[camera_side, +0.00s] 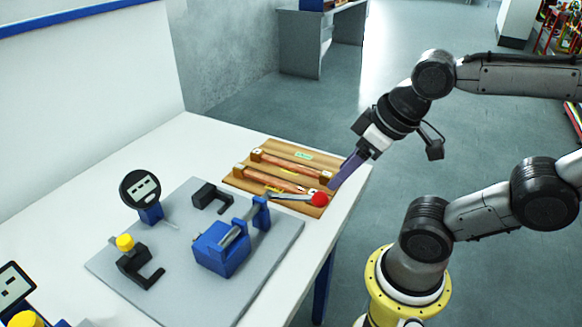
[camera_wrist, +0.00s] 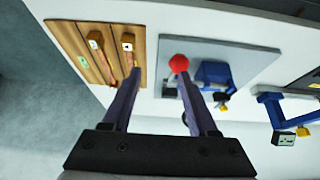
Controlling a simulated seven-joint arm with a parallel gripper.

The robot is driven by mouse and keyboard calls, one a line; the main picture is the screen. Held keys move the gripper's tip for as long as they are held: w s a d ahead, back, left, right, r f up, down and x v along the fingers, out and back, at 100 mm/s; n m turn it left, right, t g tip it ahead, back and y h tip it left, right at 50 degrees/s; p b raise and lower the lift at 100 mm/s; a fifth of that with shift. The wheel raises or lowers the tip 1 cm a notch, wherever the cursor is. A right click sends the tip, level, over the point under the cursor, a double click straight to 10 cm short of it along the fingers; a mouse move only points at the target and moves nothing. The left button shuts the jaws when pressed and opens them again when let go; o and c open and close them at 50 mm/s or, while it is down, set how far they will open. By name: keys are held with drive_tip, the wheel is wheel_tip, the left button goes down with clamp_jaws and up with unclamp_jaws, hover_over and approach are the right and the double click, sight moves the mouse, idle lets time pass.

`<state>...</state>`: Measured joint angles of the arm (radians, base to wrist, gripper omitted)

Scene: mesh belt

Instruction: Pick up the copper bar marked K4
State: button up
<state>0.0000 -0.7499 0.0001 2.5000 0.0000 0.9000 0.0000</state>
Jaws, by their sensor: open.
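Two copper bars lie side by side on a wooden board (camera_side: 235,181), the far bar (camera_side: 290,166) and the near bar (camera_side: 270,179). Their ends sit at small blocks with pale marks too small to read, so I cannot tell which bar is K4. In the wrist view, the bars run along the wooden board (camera_wrist: 84,66) at the upper left. My gripper (camera_side: 334,184) is open and empty near the board's right end. In the wrist view, my gripper (camera_wrist: 157,76) has its left finger overlapping the board's right edge; the fingers partly hide what is behind.
A red knob (camera_side: 319,199) on a lever sits close to my gripper; the knob (camera_wrist: 179,63) shows near the right finger. The lever joins a blue clamp (camera_side: 222,249) on a grey plate (camera_side: 180,290). A dial gauge (camera_side: 140,189) stands farther left. The white table's right edge is close.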

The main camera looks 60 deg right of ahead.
idle(0.4)
drive_tip(key=w+d+r+n+g, duration=0.1)
drive_tip(key=w+r+n, duration=0.1)
drive_tip(key=w+r, duration=0.3)
drive_tip(key=m+g, duration=0.2)
drive_tip(key=g, duration=0.3)
hover_over(290, 164)
drive_tip(key=f, duration=1.4)
drive_tip(key=shift+s+a+f, duration=0.1)
drive_tip(key=shift+a+f, duration=0.1)
drive_tip(key=shift+d+f, duration=0.15)
drive_tip(key=shift+f, duration=1.25)
drive_tip(key=shift+d+f, duration=0.15)
drive_tip(key=shift+f, duration=1.2)
